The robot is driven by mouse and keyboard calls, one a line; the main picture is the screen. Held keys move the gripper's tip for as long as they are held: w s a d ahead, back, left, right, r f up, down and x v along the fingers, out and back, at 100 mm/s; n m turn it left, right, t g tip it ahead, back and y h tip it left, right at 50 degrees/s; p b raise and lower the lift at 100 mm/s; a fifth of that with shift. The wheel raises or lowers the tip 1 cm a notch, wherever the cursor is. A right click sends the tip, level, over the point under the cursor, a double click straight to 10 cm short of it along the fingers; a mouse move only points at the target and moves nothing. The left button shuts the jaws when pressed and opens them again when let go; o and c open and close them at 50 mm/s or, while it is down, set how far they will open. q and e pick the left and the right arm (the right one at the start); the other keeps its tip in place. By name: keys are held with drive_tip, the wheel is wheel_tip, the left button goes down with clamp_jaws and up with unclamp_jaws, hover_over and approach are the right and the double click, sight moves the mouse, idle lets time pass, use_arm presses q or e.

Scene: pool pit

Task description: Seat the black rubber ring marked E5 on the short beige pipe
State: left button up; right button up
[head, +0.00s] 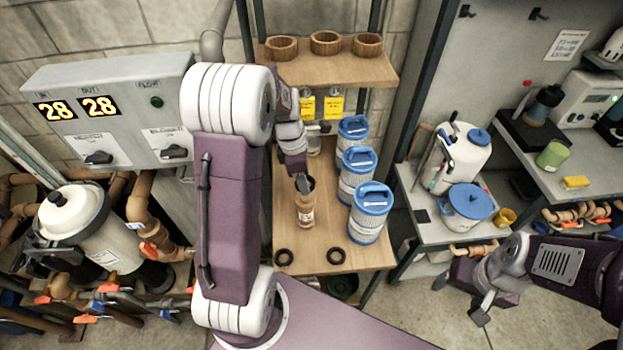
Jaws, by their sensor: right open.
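The short beige pipe (305,212) stands upright on the wooden bench, with a small pale label on its side. My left gripper (303,184) is over the pipe's top, its fingers small and partly hidden. Something dark shows at the pipe's rim beside the fingers; I cannot tell whether it is a ring or the opening. No E5 mark is legible. My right gripper (461,301) is open and empty, low at the right, away from the bench.
Several blue-capped filter cartridges (366,224) stand right of the pipe. A shelf (327,71) with wooden cups is above, with yellow-labelled bottles below it. A side table (424,222) holds white containers. Bare bench lies around the two rings.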

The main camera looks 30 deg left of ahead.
use_arm(q)
drive_tip(key=shift+s+a+f+b, duration=0.1)
drive_tip(key=shift+f+b, duration=0.45)
drive_tip(key=shift+f, duration=0.05)
wheel_tip(320, 180, down, 3)
drive_tip(key=b, duration=0.3)
drive_tip(key=shift+f+b, duration=0.2)
drive_tip(key=shift+b, duration=0.15)
drive_tip(key=shift+r, duration=0.1)
drive_tip(key=shift+f, duration=0.45)
drive_tip(key=shift+p, duration=0.35)
